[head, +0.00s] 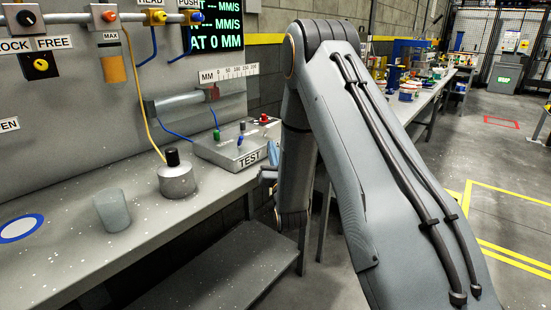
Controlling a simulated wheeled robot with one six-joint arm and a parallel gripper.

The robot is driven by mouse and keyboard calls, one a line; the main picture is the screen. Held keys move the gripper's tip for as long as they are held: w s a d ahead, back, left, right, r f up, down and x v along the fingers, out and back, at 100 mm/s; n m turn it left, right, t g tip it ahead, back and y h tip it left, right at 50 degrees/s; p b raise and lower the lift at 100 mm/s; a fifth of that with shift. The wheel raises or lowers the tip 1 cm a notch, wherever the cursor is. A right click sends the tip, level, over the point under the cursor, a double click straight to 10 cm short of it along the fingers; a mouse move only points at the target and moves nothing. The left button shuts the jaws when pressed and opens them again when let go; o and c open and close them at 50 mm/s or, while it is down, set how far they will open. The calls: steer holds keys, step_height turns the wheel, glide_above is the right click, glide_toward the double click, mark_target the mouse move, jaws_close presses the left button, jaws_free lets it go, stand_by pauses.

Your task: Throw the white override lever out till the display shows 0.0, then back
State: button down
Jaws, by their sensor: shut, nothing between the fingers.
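A grey sloped box marked TEST (228,152) sits at the right end of the bench. I cannot make out a white override lever.
Open floor lies at right.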

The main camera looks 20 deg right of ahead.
mark_target(267, 130)
steer(key=x, duration=0.6)
steer(key=shift+w+p, duration=0.25)
steer(key=shift+p, duration=0.15)
